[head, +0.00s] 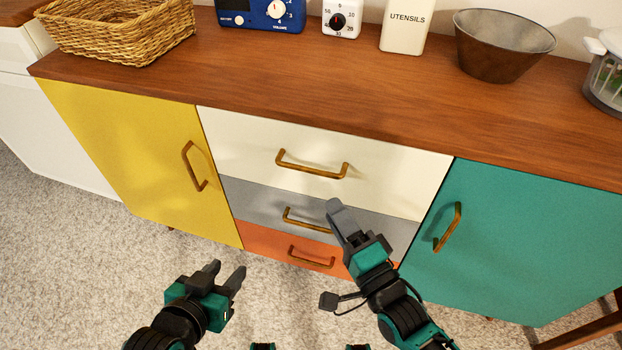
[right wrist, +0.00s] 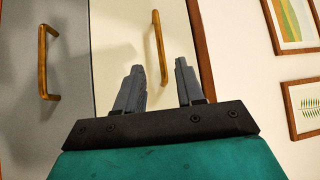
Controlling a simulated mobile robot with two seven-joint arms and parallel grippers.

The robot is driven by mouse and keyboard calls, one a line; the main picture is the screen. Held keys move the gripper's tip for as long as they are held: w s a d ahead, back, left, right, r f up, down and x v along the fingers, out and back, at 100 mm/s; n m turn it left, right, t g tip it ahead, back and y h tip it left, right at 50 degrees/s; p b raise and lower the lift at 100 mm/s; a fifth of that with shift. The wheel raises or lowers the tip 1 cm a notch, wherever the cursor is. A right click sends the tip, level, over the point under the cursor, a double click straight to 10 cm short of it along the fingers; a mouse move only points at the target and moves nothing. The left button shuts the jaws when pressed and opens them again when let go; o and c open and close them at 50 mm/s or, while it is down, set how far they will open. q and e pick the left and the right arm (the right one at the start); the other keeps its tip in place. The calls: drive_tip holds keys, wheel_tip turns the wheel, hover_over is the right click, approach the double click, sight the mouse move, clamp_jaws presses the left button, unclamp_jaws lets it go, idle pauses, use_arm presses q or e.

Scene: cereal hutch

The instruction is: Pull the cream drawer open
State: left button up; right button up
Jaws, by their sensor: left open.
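The cream drawer (head: 240,140) is the top drawer in the middle of the cabinet and appears shut. Its brass bar handle (head: 312,168) is clear in the head view. My right gripper (head: 336,208) is in front of the drawers, just below and right of that handle in the picture. In the right wrist view, its two fingers (right wrist: 158,66) are apart, with the cream drawer's handle (right wrist: 158,42) ahead, lined up between the tips. I see no contact. My left gripper (head: 226,272) is open and empty, low in front of the cabinet.
Below are a grey drawer (head: 260,202) and an orange drawer (head: 268,244), both with brass handles. A yellow door (head: 120,140) is at left and a teal door (head: 530,240) at right. The wooden top (head: 350,95) holds a basket (head: 120,28) and a metal bowl (head: 500,45).

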drive_tip(key=r+b, duration=0.1)
drive_tip(key=b, duration=0.1)
hover_over(311, 176)
drive_tip(key=s, duration=0.5)
drive_tip(key=shift+r, duration=0.15)
clamp_jaws()
